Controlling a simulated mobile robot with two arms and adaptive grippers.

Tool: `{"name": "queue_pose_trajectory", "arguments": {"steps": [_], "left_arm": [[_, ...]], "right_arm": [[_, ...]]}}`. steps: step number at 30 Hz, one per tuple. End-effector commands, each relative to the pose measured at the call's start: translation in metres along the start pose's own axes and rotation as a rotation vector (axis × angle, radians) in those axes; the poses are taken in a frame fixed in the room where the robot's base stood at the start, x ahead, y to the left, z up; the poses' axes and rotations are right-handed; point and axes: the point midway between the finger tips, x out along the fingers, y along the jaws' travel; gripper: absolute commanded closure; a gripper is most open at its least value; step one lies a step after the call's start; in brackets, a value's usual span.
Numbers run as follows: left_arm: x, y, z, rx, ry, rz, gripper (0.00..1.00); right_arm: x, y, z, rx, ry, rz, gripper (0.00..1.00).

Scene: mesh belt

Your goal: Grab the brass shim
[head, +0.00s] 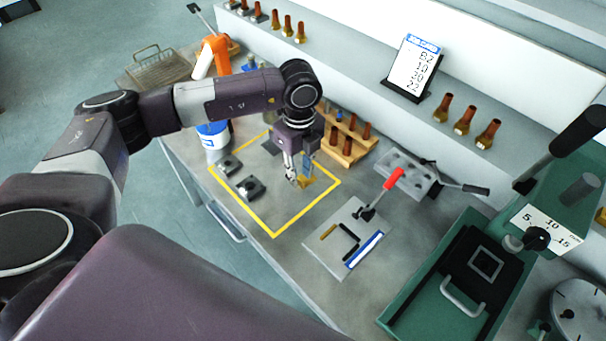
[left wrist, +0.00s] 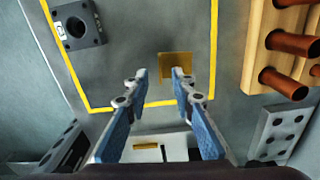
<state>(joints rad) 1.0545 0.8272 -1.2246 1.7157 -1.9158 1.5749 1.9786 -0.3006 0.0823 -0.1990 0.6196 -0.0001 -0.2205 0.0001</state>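The brass shim (left wrist: 174,62) is a flat, square, gold-coloured plate lying on the grey bench inside the yellow outline. In the head view the shim (head: 307,183) shows beside my left gripper's fingertips. My left gripper (left wrist: 160,76) is open, pointing down, with nothing between its fingers. In the left wrist view the right fingertip overlaps the shim's lower edge, and the left fingertip is to the left of it. I cannot tell whether a finger touches the shim. In the head view my left gripper (head: 298,176) is over the outlined area. My right gripper is not in view.
A wooden rack (head: 345,146) with copper-coloured pegs stands just right of my left gripper. Dark square blocks (head: 250,187) lie left of it in the outline. A grey plate with small tools (head: 325,252), a red-handled clamp (head: 393,180) and a green press (head: 425,290) are nearer right.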

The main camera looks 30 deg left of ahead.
Motion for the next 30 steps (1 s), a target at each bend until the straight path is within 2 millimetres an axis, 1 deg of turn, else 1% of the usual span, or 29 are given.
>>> {"name": "queue_pose_trajectory", "arguments": {"steps": [1, 4, 11, 14, 18, 30], "left_arm": [[0.005, 0.000, 0.000, -0.001, 0.002, 0.002, 0.77], [0.014, 0.000, 0.000, 0.000, 0.001, 0.001, 0.77], [0.017, 0.000, 0.000, 0.001, 0.001, -0.001, 0.77], [0.017, 0.000, 0.000, 0.001, 0.001, -0.001, 0.86], [0.017, 0.000, 0.000, 0.001, 0.002, -0.002, 1.00], [0.017, -0.001, 0.000, 0.001, 0.002, -0.002, 1.00]], "right_arm": [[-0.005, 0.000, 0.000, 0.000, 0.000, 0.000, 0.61], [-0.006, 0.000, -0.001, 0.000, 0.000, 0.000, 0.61], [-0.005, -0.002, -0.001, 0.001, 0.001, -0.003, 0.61], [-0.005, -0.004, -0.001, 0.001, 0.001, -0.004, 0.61], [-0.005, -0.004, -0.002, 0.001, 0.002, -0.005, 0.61], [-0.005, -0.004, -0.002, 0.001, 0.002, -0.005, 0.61]]}}
